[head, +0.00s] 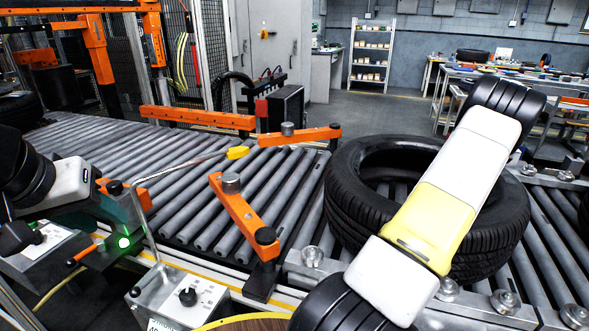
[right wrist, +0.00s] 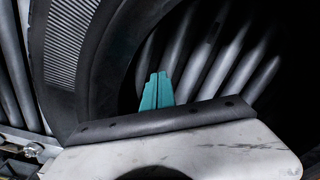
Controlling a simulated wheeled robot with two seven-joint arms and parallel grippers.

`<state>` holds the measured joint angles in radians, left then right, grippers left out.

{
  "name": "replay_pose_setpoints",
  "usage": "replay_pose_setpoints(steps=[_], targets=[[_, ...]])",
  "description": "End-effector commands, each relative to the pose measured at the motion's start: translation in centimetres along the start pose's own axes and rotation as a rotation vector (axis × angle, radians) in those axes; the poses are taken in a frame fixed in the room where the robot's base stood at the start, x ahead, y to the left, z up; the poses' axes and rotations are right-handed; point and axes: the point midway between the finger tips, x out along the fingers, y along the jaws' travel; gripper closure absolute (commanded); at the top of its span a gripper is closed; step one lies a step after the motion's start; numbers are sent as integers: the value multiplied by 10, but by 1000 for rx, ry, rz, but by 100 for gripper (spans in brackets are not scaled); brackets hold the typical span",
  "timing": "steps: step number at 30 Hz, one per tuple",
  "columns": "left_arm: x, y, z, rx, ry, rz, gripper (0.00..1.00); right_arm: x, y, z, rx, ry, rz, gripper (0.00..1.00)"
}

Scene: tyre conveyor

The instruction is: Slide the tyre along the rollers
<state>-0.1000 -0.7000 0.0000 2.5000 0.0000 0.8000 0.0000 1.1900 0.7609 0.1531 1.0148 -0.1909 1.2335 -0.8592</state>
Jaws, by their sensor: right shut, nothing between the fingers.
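The black tyre (head: 345,200) lies flat on the grey rollers at the right in the head view, partly covered by my right arm. Its dark wall (right wrist: 100,60) fills the left of the right wrist view, with rollers showing through its opening. My right gripper (right wrist: 157,90) has teal fingers, shut together and empty, at the tyre's opening beside its inner edge; whether they touch it I cannot tell. In the head view it is hidden behind the arm and tyre. My left gripper (head: 125,215), teal, is at the left by a control post; its fingertips are not clear.
The roller conveyor (head: 190,150) is bare left of the tyre. An orange guide arm (head: 240,210) on a post and an orange rail (head: 300,135) reach over the rollers. A control box (head: 180,300) with a bent, yellow-tipped rod stands in front. Another tyre (head: 18,108) lies far left.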

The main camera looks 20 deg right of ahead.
Motion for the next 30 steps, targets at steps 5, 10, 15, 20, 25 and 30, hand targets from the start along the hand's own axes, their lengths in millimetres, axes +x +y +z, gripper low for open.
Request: replay_pose_setpoints(steps=[5, 10, 15, 20, 25, 30], targets=[[0, 0, 0, 0, 0, 0, 64, -19, 0, 0, 0, 1, 1, 100], [0, 0, 0, 0, 0, 0, 64, -36, 0, 0, 1, 1, 1, 100], [0, 0, 0, 0, 0, 0, 64, -53, 0, 0, 1, 1, 1, 100], [0, 0, 0, 0, 0, 0, 64, -69, 0, 0, 0, 1, 1, 100], [0, 0, 0, 0, 0, 0, 64, -86, 0, 0, -1, 1, 1, 100], [0, 0, 0, 0, 0, 0, 64, -102, 0, 0, 0, 1, 1, 100]])
